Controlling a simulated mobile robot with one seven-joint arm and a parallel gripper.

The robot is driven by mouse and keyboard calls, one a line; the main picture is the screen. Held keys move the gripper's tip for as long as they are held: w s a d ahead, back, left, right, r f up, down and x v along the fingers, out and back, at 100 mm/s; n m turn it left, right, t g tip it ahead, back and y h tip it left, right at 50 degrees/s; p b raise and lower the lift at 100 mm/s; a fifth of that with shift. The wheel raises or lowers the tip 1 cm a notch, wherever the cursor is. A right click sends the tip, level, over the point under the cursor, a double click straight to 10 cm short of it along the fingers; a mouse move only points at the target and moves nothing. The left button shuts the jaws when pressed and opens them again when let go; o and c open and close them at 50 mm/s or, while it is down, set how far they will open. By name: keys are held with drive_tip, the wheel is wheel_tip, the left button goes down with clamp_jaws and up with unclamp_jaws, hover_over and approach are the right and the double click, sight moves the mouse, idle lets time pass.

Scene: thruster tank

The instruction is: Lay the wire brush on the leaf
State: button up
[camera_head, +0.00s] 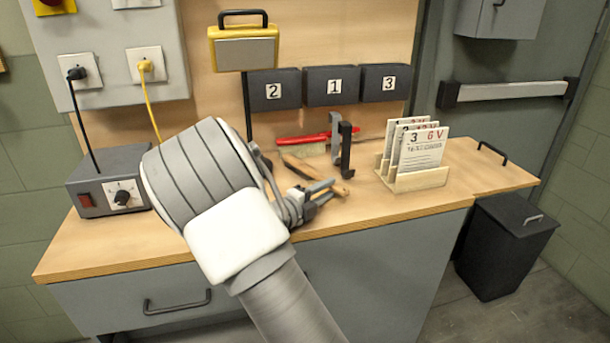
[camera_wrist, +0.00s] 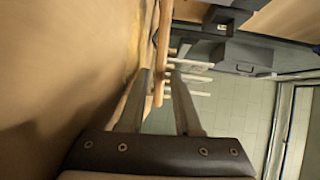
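A wooden-handled tool (camera_head: 300,168), which looks like the wire brush, lies on the workbench; my arm and gripper partly cover it, and its bristles are not clear. My gripper (camera_head: 325,193) is low over the bench beside its handle end. In the wrist view, the wooden handle (camera_wrist: 162,50) runs between the two fingers of my gripper (camera_wrist: 162,75), which stand apart with a gap around it. The leaf (camera_head: 500,175) is the bare tabletop section at the bench's right end.
A red-handled tool (camera_head: 300,139) with pale bristles lies behind, near a black upright bracket (camera_head: 346,150). A card rack (camera_head: 415,181) with numbered cards stands between the brush and the leaf. A black handle (camera_head: 491,150) sits at the leaf's back. A dark bin (camera_head: 505,245) stands below.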

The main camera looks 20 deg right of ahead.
clamp_jaws()
drive_tip(key=shift+r, duration=0.1)
idle(0.3)
